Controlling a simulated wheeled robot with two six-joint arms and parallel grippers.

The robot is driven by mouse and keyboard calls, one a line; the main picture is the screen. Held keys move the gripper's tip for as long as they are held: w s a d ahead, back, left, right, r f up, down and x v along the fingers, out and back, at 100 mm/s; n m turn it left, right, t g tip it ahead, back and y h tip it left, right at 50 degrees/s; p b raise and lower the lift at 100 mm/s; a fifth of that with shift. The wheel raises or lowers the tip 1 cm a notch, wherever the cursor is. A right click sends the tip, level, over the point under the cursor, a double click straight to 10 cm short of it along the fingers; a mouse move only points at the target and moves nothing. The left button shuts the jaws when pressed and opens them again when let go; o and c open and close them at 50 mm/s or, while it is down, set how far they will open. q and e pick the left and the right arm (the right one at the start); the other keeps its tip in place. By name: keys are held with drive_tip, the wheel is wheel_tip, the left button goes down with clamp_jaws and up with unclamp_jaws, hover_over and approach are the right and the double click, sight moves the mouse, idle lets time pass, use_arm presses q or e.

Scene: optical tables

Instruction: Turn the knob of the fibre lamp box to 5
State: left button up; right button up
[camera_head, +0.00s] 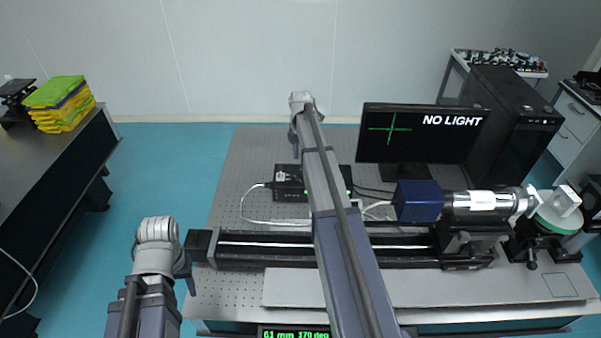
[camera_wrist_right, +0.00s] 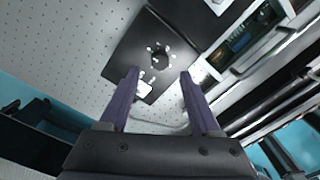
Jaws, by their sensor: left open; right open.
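The fibre lamp box (camera_head: 288,194) is a black box on the optical table, partly hidden behind my right arm in the head view. In the right wrist view the lamp box (camera_wrist_right: 128,50) shows a dark round knob (camera_wrist_right: 160,58) ringed by white marks. The marks are too small to read, so I cannot tell the setting. My right gripper (camera_wrist_right: 158,72) is open, its two purple fingers apart with the knob between and beyond their tips in the picture. I cannot tell whether they touch it.
A monitor (camera_head: 420,150) reading "NO LIGHT" stands behind, right of the box. A white cable (camera_head: 243,208) runs from the box. A long black rail (camera_head: 300,250) lies in front, with a blue camera (camera_head: 418,201) at its right. Bare perforated table (camera_head: 250,150) lies left and behind.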

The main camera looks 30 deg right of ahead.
sight(300, 171)
wheel_tip(300, 171, down, 6)
drive_tip(key=b, duration=0.5)
drive_tip(key=shift+r, duration=0.1)
drive_tip(key=shift+c, duration=0.2)
clamp_jaws()
